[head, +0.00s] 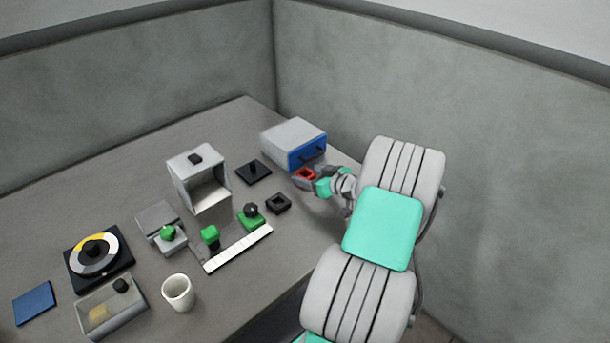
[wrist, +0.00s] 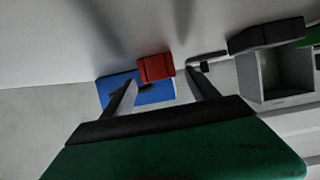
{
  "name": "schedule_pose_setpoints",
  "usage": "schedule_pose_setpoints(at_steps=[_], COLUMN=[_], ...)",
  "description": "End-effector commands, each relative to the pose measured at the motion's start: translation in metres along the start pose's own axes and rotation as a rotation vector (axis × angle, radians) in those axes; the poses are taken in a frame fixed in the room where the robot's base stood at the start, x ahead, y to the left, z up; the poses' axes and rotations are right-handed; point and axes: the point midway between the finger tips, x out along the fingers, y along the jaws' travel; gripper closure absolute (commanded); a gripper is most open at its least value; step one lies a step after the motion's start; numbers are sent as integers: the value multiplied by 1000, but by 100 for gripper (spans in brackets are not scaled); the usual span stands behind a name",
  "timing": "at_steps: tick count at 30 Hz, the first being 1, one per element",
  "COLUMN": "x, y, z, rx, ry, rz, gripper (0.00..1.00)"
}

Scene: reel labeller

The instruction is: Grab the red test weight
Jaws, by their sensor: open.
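The red test weight (head: 305,174) is a small red block on the table, in front of the blue-fronted box, partly hidden by my gripper in the head view. In the wrist view the red weight (wrist: 155,68) shows just ahead of and between the fingertips, nearer the right one. My gripper (wrist: 162,82) is open, with a finger to either side of the weight's line. I cannot tell whether the tips reach past its sides, and no contact is clear. In the head view my gripper (head: 308,180) is low, right at the weight.
The grey box with a blue front (head: 307,153) stands close behind the weight. A black plate with a knob (head: 253,172) and a black square piece (head: 278,204) lie to the left. A white open-fronted box (head: 199,180) stands further left. The wall is close on the right.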

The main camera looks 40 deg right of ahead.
Motion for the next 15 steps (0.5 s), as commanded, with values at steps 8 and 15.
schedule_pose_setpoints(at_steps=[8,15], x=[8,7], y=[1,1], z=[1,1], rx=[1,1], ry=[-1,-1], rz=[3,3], gripper=[31,50])
